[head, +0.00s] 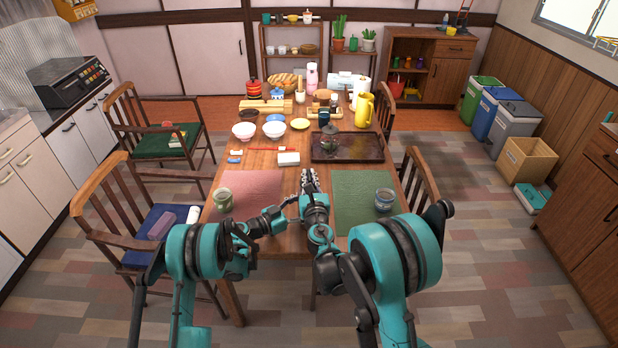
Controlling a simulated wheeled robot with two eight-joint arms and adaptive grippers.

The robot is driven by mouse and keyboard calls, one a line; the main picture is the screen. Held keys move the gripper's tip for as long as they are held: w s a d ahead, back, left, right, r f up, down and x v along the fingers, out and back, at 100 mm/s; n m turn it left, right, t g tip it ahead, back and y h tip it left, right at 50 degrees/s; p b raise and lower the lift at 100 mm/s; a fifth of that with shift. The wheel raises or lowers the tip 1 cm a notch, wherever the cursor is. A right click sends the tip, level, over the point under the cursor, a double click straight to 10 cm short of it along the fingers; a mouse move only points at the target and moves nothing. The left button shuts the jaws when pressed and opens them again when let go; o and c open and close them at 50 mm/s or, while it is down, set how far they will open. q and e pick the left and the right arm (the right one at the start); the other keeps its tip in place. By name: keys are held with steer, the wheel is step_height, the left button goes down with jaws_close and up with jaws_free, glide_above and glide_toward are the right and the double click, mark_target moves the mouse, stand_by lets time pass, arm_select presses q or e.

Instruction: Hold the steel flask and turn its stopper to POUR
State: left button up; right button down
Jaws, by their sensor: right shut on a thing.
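My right gripper (309,178) is over the middle of the table, between the pink mat and the green mat. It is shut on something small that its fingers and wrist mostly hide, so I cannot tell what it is. My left gripper (290,206) is just left of my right wrist, low over the pink mat's right edge. Its fingers are too small to tell open from shut. I cannot make out a steel flask or its stopper for certain. A yellow jug (364,109) stands upright at the table's right side, and a pink bottle (312,78) stands at the back.
A dark tray (367,148) with a small pot (329,140) lies beyond my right gripper. A green cup (223,198) stands on the pink mat (257,187), a blue jar (384,200) on the green mat (352,188). Chairs flank the table.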

steer(key=n+y, duration=0.1)
steer(key=y, duration=0.1)
steer(key=n+g+y, duration=0.1)
steer(key=n+y, duration=0.1)
steer(key=y, duration=0.1)
steer(key=shift+d+n+g+y, duration=0.2)
steer(key=shift+n+g+y, duration=0.1)
steer(key=n+g+y, duration=0.4)
steer(key=y, duration=0.1)
steer(key=shift+w+n+y, duration=0.1)
steer(key=shift+n+y, duration=0.2)
steer(key=shift+y, duration=0.1)
steer(key=n+g+y, duration=0.1)
steer(key=n+g, duration=0.1)
steer(key=g, duration=0.1)
steer(key=n+g+y, duration=0.2)
steer(key=g, duration=0.1)
steer(key=shift+a+n, duration=0.15)
steer(key=shift+n, duration=0.15)
steer(key=shift+n+g+y, duration=0.35)
steer(key=shift+n+g, duration=0.75)
steer(key=shift+g, duration=0.7)
steer(key=shift+n+g+y, duration=0.35)
steer(key=shift+n+g, duration=0.75)
steer(key=shift+g, duration=0.7)
steer(key=c, duration=1.6)
jaws_free()
steer(key=shift+w+d, duration=0.1)
steer(key=shift+d, duration=3.6)
